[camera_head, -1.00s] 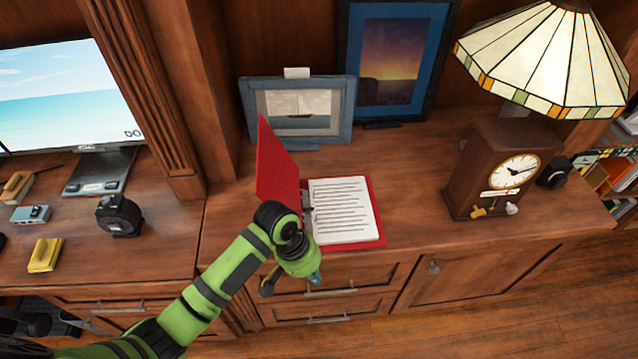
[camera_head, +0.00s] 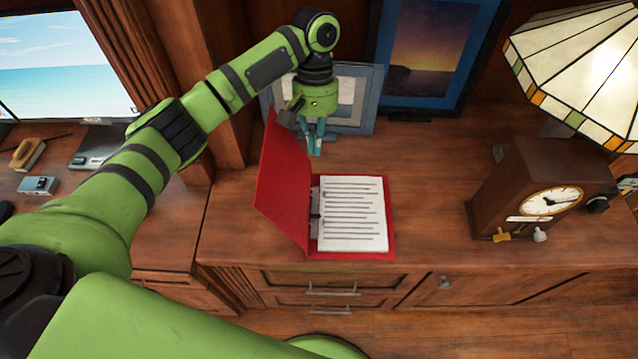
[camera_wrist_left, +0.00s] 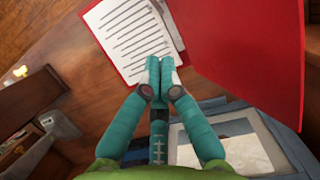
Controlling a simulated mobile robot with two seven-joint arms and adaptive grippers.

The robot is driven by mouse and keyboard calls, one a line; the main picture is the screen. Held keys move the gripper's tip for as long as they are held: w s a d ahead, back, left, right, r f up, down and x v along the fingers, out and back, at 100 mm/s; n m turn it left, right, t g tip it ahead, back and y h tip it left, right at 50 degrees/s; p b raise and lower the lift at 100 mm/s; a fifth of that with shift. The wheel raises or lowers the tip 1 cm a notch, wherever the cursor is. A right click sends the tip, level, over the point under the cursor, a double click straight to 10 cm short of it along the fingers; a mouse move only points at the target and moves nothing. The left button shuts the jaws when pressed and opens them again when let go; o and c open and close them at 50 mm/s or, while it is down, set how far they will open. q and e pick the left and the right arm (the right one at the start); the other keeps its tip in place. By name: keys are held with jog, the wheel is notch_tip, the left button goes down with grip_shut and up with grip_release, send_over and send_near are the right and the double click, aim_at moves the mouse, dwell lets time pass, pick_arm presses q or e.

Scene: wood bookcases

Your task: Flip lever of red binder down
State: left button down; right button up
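The red binder (camera_head: 283,190) lies open on the wooden cabinet top, its cover standing up at the left. White lined pages (camera_head: 352,212) lie on its right side. The grey metal lever mechanism (camera_head: 316,215) runs along the pages' left edge; it is small, and I cannot tell the lever's position. My left gripper (camera_head: 316,150) points down above the binder's far end, beyond the pages and right of the cover. In the left wrist view its teal fingertips (camera_wrist_left: 160,68) are together with nothing visible between them, in front of the pages (camera_wrist_left: 130,38). My right gripper is not in view.
A grey picture frame (camera_head: 368,100) stands just behind the gripper, with a blue-framed picture (camera_head: 430,60) beside it. A wooden clock (camera_head: 515,190) and a stained-glass lamp (camera_head: 580,70) stand at the right. The cabinet top between binder and clock is clear.

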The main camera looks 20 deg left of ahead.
aim_at(315, 215)
pick_arm(q)
jog(key=s+p+x, duration=0.1)
jog(key=x, duration=0.3)
jog(key=p+x, duration=0.2)
jog(key=x, duration=0.1)
jog(key=s+p+x, duration=0.1)
jog(key=x, duration=0.3)
jog(key=shift+s+d+p, duration=0.3)
jog(key=shift+s+p, duration=0.1)
jog(key=shift+s, duration=0.1)
jog(key=shift+s+d+f, duration=0.1)
jog(key=shift+s+f, duration=0.05)
jog(key=shift+s, duration=0.1)
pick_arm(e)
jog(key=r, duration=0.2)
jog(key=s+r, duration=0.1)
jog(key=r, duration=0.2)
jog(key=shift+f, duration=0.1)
pick_arm(q)
jog(key=shift+w+f, duration=0.1)
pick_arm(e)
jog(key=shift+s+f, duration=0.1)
